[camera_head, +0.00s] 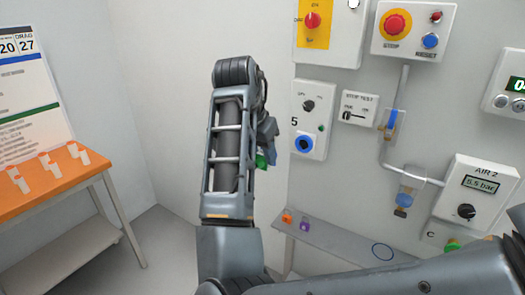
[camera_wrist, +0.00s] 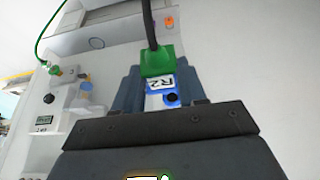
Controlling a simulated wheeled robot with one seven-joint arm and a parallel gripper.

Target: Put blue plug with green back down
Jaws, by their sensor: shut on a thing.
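My gripper (camera_wrist: 160,84) is shut on a plug (camera_wrist: 158,63) in the wrist view. The plug has a green end, a blue part lower down and a white label reading R2, with a dark cable running up from the green end. In the head view my gripper is mostly hidden behind my arm, and a green bit of the plug (camera_head: 262,160) shows beside it, in front of the wall and above the shelf (camera_head: 340,247). A blue ring (camera_head: 382,251) is marked on the shelf's right part, with nothing standing in it.
An orange plug (camera_head: 287,216) and a purple plug (camera_head: 305,224) are on the shelf's left part. The wall carries a panel with a blue round port (camera_head: 304,144), a pipe with a bowl (camera_head: 404,200) and an AIR 2 box (camera_head: 479,197). An orange-topped table (camera_head: 50,185) stands left.

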